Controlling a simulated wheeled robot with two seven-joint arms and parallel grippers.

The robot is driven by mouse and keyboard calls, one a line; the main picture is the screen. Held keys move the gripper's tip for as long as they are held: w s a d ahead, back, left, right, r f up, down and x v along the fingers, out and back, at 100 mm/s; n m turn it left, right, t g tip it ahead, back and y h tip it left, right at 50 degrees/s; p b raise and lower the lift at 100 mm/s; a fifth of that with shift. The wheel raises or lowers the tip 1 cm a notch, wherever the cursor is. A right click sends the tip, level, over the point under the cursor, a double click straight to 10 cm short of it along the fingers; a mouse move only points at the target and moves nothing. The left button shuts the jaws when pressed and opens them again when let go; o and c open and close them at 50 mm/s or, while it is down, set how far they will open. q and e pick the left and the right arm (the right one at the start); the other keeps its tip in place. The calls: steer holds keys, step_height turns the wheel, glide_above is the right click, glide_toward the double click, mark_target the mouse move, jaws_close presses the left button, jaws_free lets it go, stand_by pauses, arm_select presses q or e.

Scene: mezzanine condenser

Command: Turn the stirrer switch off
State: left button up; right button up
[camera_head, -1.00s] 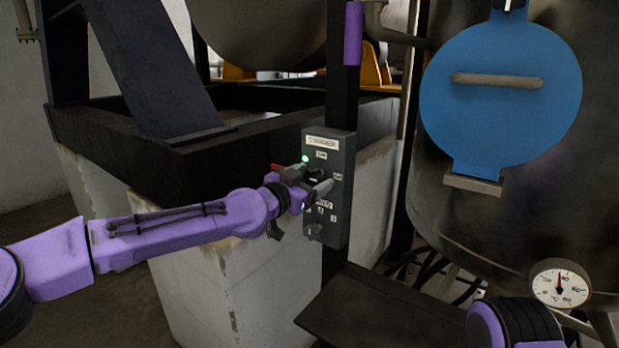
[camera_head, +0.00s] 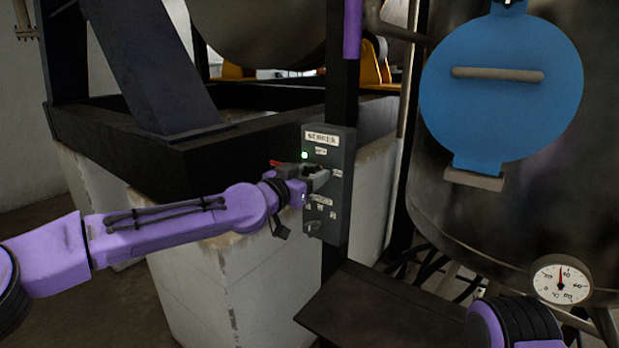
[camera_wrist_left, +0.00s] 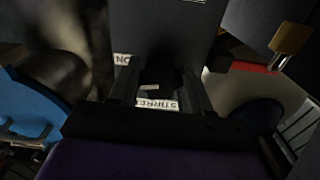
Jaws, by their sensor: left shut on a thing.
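The stirrer switch sits on the upper part of a dark grey control box (camera_head: 343,205), below a lit green lamp (camera_head: 304,156). My left gripper (camera_head: 318,178) is at the front of this box and shut on the switch, which its fingers mostly hide. In the left wrist view, the two dark fingers (camera_wrist_left: 162,82) reach toward the box face. A white STIRRER label (camera_wrist_left: 157,105) shows between them, and an ON label (camera_wrist_left: 122,59) lies beside the left finger. The switch's exact angle is too dark to tell. My right gripper is out of view.
A second knob (camera_head: 313,228) sits lower on the box. A dark post (camera_head: 341,95) stands behind it. A tank with a blue round cover (camera_head: 500,120) and a dial gauge (camera_head: 561,283) stands at right. A dark plate (camera_head: 370,310) lies below.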

arm_select(q)
steer(key=n, duration=0.1)
steer(key=n+b, duration=0.1)
steer(key=n, duration=0.1)
steer(key=shift+f+n, duration=0.3)
steer(key=n, duration=0.3)
steer(key=shift+n+b, duration=0.3)
steer(key=n, duration=0.4)
steer(key=shift+d, duration=0.1)
steer(key=shift+s+n+b, duration=0.1)
steer(key=shift+n+b, duration=0.3)
steer(key=shift+n, duration=1.7)
steer(key=shift+d, duration=0.1)
steer(key=o, duration=1)
steer(key=shift+o, duration=0.3)
steer(key=shift+r, duration=0.15)
